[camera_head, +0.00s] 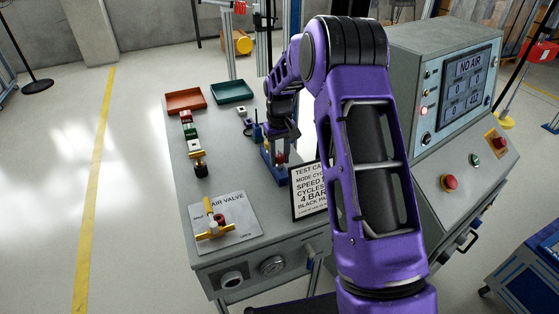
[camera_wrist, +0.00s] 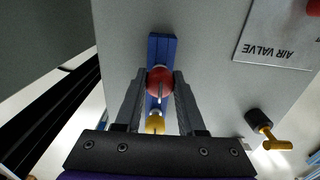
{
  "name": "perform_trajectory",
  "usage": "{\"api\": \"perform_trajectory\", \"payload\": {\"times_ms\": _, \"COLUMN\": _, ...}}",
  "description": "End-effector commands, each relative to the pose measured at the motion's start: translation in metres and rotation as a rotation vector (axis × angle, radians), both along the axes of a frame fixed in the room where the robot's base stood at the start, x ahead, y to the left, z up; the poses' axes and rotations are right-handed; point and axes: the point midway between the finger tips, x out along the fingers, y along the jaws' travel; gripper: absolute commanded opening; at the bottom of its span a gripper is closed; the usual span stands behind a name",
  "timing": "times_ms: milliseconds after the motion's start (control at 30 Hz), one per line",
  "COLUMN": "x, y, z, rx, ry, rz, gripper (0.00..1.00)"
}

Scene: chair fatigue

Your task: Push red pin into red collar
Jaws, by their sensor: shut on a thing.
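My gripper (camera_head: 284,140) is over the blue fixture (camera_head: 271,166) on the bench in the head view. In the wrist view, my gripper's two fingers (camera_wrist: 160,84) are closed on the sides of a round red part (camera_wrist: 160,77), which looks like the head of the red pin. The blue fixture (camera_wrist: 161,46) lies behind it, and a small yellow part (camera_wrist: 155,123) shows between the fingers. In the head view a small red part (camera_head: 280,158) shows just below my gripper. I cannot make out the red collar separately, nor how deep the pin sits.
A test card (camera_head: 309,190) stands right of the fixture. The air valve plate (camera_head: 224,222) with a brass valve is at the bench front. Red (camera_head: 186,100) and green (camera_head: 231,91) trays lie at the back. A grey control cabinet (camera_head: 405,75) stands at the right.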

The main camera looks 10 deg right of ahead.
Motion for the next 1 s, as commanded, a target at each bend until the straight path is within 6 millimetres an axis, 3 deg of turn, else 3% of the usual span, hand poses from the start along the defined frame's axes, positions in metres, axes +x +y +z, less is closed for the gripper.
{"api": "perform_trajectory", "payload": {"times_ms": 633, "x": 0.000, "y": 0.000, "z": 0.025, "rx": 0.000, "ry": -0.002, "rz": 0.000, "gripper": 0.00}}
{"api": "perform_trajectory", "payload": {"times_ms": 1000, "x": 0.000, "y": 0.000, "z": 0.026, "rx": 0.000, "ry": -0.001, "rz": 0.000, "gripper": 0.00}}
